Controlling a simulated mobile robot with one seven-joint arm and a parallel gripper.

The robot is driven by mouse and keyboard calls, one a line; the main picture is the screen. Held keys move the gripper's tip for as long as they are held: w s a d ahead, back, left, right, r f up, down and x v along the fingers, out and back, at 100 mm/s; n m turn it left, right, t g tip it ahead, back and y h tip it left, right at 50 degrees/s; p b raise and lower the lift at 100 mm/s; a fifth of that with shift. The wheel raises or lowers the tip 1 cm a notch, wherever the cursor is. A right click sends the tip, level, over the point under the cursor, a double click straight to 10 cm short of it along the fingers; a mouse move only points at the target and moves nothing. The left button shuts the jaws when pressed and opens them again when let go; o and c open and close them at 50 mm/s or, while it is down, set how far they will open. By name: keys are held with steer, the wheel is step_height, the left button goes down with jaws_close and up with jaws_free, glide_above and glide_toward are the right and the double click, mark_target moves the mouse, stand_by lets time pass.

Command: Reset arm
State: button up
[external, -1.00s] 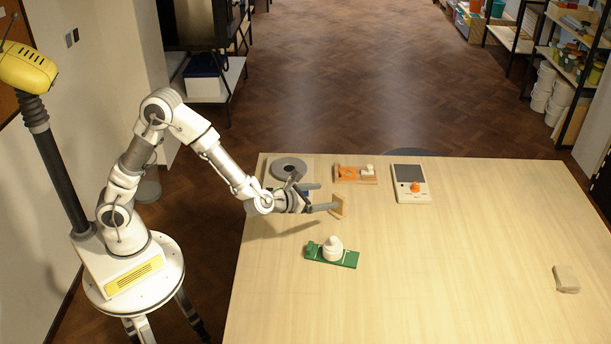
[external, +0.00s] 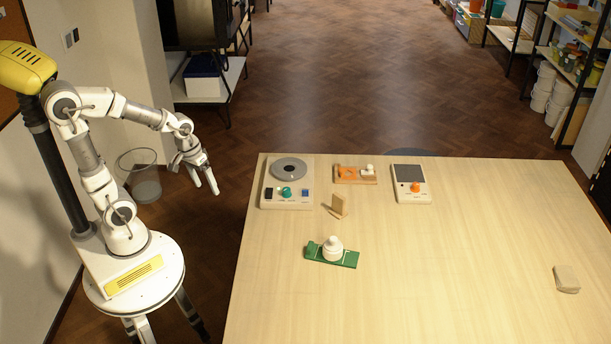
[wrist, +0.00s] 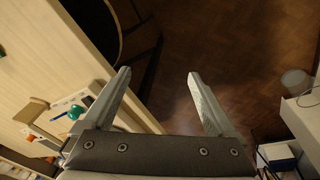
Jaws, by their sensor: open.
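My gripper (external: 204,182) is open and empty. In the external view it hangs left of the table, over the floor, with its fingers pointing down.
The table (external: 430,270) holds a device with a grey disc (external: 289,169), a small wooden stand (external: 338,206), an orange-topped block (external: 355,174), a panel with an orange knob (external: 410,183), a green tray with a white jar (external: 333,248) and a beige block (external: 566,279). A wire bin (external: 141,180) stands behind my arm.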

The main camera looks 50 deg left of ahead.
steer(key=s+a+r+m+t+p, duration=0.1)
steer(key=s+a+r+p, duration=0.1)
steer(key=r, duration=0.5)
steer(key=s+a+r+m+t+p, duration=0.1)
steer(key=s+r+t+p, duration=0.1)
steer(key=r, duration=0.6)
steer(key=shift+s+a+r+t+y+p, duration=0.3)
steer(key=shift+s+a+y+p, duration=0.1)
steer(key=shift+s, duration=0.4)
